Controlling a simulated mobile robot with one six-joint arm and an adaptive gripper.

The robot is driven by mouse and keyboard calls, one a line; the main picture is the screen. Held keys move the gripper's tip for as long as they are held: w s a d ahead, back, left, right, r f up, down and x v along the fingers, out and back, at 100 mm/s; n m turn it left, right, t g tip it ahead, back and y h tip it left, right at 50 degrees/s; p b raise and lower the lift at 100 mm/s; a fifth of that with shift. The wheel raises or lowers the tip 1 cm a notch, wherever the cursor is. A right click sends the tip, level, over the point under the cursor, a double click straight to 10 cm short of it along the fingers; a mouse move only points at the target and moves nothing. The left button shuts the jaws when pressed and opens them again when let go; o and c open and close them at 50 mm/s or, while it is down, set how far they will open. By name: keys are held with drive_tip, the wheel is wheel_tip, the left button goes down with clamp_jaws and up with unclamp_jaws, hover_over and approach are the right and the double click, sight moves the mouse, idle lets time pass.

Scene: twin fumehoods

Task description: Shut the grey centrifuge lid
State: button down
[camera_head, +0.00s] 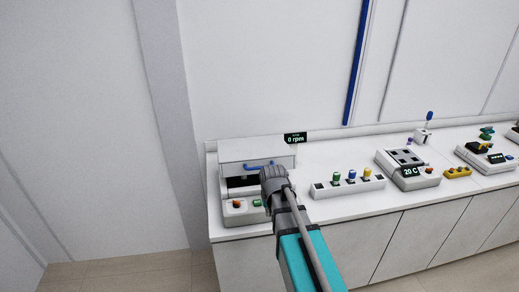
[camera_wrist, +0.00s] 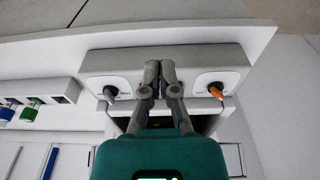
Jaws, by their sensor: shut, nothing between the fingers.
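A dark opening shows beside the fingers. The arm hides the centrifuge's right side.
A small display (camera_head: 295,139) reading 0 rpm is behind the centrifuge. To the right stand a white rack (camera_head: 348,188) with several coloured caps, a device (camera_head: 408,171) reading 20 C, and a yellow rack (camera_head: 457,172). A wall stands to the left.

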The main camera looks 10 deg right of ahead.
drive_tip(key=w+r+t+p, duration=0.1)
drive_tip(key=w+r+p, duration=0.7)
drive_tip(key=r+p, duration=0.2)
drive_tip(key=w+r+t+p, duration=0.1)
drive_tip(key=w+r+p, duration=0.7)
drive_tip(key=r+p, duration=0.2)
wheel_tip(320, 180, up, 3)
drive_tip(key=shift+w+f, duration=0.15)
drive_tip(key=shift+f, duration=0.2)
drive_tip(key=b, duration=1)
hover_over(260, 161)
drive_tip(key=s, duration=0.2)
wheel_tip(260, 161, down, 10)
drive_tip(key=r, duration=0.1)
drive_tip(key=shift+s+a+f+b, duration=0.1)
drive_tip(key=shift+s+f+b, duration=0.2)
drive_tip(key=shift+f+b, duration=0.25)
drive_tip(key=shift+s+a+f+b, duration=0.15)
drive_tip(key=shift+s+f+b, duration=0.2)
drive_tip(key=shift+f, duration=0.35)
drive_tip(key=shift+s+a+f+b, duration=0.1)
drive_tip(key=shift+s+f+b, duration=0.15)
drive_tip(key=shift+f+b, duration=0.35)
